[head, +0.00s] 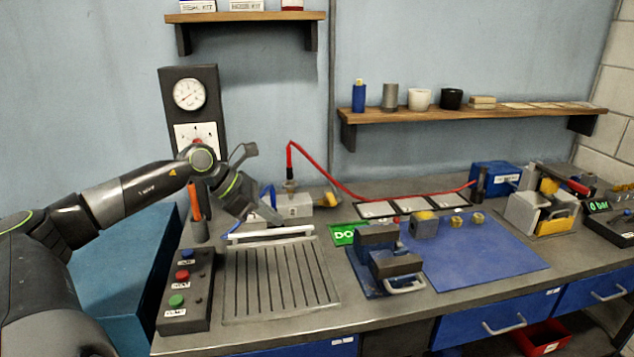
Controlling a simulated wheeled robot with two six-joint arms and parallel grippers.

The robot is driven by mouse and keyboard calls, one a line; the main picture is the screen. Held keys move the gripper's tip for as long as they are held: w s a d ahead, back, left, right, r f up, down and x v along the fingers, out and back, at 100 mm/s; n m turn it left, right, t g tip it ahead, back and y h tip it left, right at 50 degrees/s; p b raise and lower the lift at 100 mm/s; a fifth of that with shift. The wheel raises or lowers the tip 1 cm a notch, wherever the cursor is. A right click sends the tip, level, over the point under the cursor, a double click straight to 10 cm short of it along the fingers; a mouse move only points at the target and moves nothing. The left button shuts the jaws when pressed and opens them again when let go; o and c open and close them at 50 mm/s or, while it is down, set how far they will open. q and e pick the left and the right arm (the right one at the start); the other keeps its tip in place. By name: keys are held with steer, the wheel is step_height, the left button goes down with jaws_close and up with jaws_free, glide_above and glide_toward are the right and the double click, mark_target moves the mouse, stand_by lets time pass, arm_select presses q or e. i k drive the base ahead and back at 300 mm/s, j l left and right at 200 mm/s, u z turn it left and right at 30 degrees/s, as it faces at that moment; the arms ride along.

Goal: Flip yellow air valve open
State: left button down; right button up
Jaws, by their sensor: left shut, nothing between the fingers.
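A yellow lever (330,197), which looks like the air valve handle, sticks out at the right side of a light grey block (294,206) at the back of the bench. It slants, and I cannot tell its exact setting. My left gripper (274,216) reaches in from the left and points down and right, with its tips just in front of the grey block. It is shut and empty, left of the yellow lever and apart from it. The block is partly hidden by the gripper. My right gripper is not in view.
A red hose (345,187) arches from the block to the right. A slotted grey tray (280,285) and a button box (185,290) lie in front. A vise (380,260) and a blue mat (490,262) are at right. A gauge panel (190,95) stands behind my left arm.

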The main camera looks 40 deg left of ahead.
mark_target(330, 195)
steer(key=i+j, duration=0.35)
steer(key=j, duration=0.15)
steer(key=i+j, duration=0.4)
steer(key=j, duration=0.15)
